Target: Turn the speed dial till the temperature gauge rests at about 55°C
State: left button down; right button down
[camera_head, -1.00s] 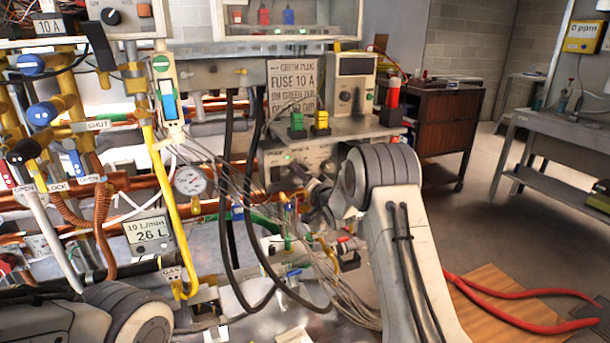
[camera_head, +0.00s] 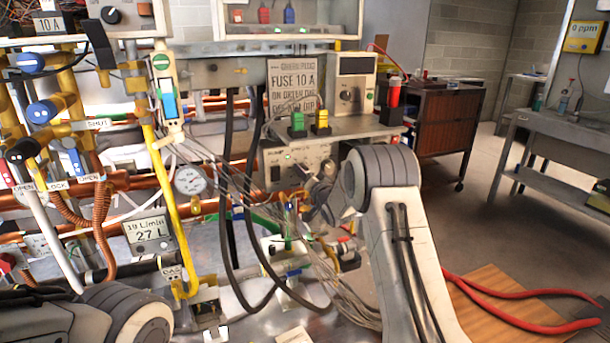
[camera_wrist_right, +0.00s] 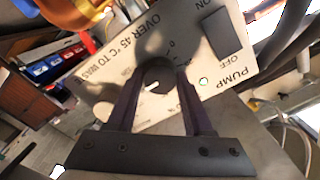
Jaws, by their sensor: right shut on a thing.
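The round white temperature gauge (camera_head: 190,181) hangs on the pipework left of centre in the head view; its needle is too small to read surely. The pump box (camera_head: 283,166) stands right of it, partly hidden by my right arm. In the right wrist view, the dark round dial (camera_wrist_right: 156,76) with a white pointer mark sits on the pump panel (camera_wrist_right: 115,93). My right gripper (camera_wrist_right: 160,73) has one finger on each side of the dial and is shut on it. My left arm shows at the lower left, but its gripper is out of view.
A rocker switch (camera_wrist_right: 223,33) marked OFF sits beside the dial. Black hoses (camera_head: 231,190) and grey cables hang left of the pump box. Yellow pipes and valves crowd the left.

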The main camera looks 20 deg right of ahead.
jog(key=n+b, duration=0.7)
jog(key=n, duration=0.5)
jog(key=shift+b, duration=0.35)
jog(key=shift+n, duration=0.3)
jog(key=shift+c, duration=1.5)
grip_release()
jog(key=shift+a, duration=0.1)
